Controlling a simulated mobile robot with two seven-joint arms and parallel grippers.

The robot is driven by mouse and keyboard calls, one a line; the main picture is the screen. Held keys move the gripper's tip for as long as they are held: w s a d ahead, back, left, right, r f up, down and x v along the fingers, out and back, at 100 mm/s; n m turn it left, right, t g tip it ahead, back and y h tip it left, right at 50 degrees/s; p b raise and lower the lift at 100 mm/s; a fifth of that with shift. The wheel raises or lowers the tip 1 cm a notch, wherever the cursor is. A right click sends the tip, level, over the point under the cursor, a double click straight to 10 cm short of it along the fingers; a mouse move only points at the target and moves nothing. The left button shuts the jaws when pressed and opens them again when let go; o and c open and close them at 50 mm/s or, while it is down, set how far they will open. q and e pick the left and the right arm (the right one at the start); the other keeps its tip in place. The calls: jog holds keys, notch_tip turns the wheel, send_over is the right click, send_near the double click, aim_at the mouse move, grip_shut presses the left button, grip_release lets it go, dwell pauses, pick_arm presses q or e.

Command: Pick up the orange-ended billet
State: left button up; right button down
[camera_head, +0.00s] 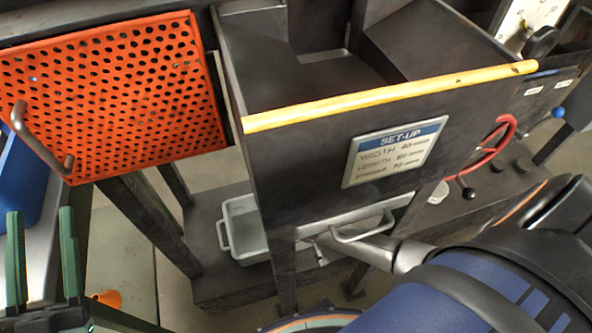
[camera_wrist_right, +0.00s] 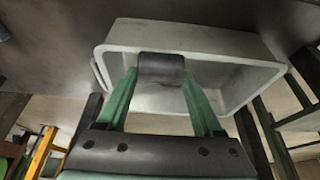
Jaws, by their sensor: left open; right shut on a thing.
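My right gripper (camera_wrist_right: 160,82) is shut on a dark grey piece with a rounded edge (camera_wrist_right: 161,66), held between its green fingertips. It looks like a billet, but no orange end shows, so I cannot tell which one it is. Behind the piece is a light grey bin (camera_wrist_right: 265,70), which stands below the hopper in the head view (camera_head: 232,216). In the head view the right gripper is hidden. My left gripper (camera_head: 42,235) is open and empty at the lower left. A small orange thing (camera_head: 107,298) shows low beside it; I cannot tell what it is.
A dark hopper with a yellow front rail (camera_head: 390,95) and a set-up sign (camera_head: 394,151) fills the middle. An orange perforated panel with a handle (camera_head: 125,90) is at the left. A grey handle (camera_head: 362,228) is under the hopper.

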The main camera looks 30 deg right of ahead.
pick_arm(q)
notch_tip(320, 180, down, 18)
jog(key=w+a+n+g+y+p, duration=0.1)
jog(key=n+g+y+p, duration=0.2)
jog(key=g, duration=0.4)
jog(key=shift+w+n+y, duration=0.4)
jog(key=shift+n+y, duration=0.5)
jog(key=shift+y, duration=0.4)
pick_arm(e)
jog(key=s+d+r, duration=0.1)
jog(key=s+r, duration=0.2)
jog(key=s, duration=0.3)
jog(key=shift+s+d, duration=0.15)
jog(key=shift+d, duration=0.25)
pick_arm(q)
jog(key=shift+a, duration=0.1)
jog(key=shift+s+f, duration=0.1)
jog(key=shift+f, duration=0.05)
pick_arm(e)
jog(key=shift+s, duration=0.1)
